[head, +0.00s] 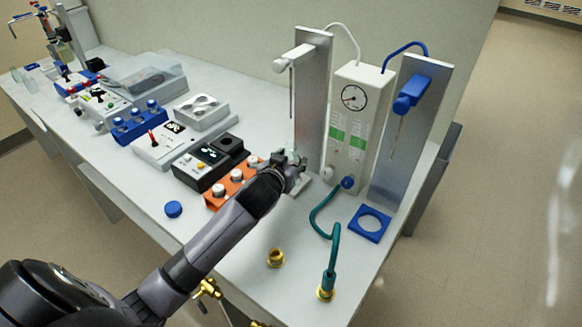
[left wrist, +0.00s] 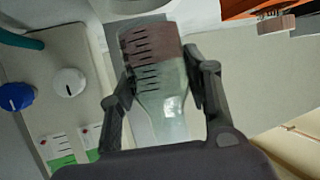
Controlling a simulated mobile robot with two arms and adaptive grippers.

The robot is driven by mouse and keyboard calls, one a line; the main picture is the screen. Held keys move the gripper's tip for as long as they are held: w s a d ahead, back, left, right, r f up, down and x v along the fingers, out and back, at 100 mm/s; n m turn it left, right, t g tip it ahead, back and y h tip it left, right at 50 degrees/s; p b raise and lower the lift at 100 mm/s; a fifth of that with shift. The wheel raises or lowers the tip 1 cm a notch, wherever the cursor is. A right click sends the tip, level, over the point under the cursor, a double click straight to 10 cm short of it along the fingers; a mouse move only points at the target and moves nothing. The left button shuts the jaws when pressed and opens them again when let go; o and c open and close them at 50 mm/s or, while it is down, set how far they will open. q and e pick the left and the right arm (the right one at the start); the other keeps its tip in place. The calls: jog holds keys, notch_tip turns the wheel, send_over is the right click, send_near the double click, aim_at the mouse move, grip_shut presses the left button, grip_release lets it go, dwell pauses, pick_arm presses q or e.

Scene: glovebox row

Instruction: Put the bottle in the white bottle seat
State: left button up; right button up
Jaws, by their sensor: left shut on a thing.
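My left gripper (head: 290,168) is at the foot of the metal stand with the white head (head: 311,100). In the left wrist view its fingers are shut on a clear, greenish bottle (left wrist: 168,110) with a brownish part at its far end. In the head view the gripper mostly hides the bottle. The white bottle seat (head: 303,188) shows only as a pale edge beside and below the gripper. I cannot tell whether the bottle touches the seat. My right gripper is not in view.
A blue seat with a round hole (head: 358,233) lies under the blue-headed stand (head: 411,130). A gauge box (head: 354,120) stands between the stands. A teal hose (head: 323,225), brass fitting (head: 275,258), orange rack (head: 213,205) and blue cap (head: 173,209) are nearby.

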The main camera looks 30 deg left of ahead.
pick_arm(q)
jog(key=shift+w, duration=0.25)
notch_tip(320, 180, down, 3)
jog(key=shift+s+f, duration=0.1)
jog(key=shift+f, duration=0.1)
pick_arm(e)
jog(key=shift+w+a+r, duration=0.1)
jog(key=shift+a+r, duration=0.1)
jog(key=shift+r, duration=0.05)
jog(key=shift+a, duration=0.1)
pick_arm(q)
jog(key=shift+f, duration=0.2)
jog(key=o, duration=1.3)
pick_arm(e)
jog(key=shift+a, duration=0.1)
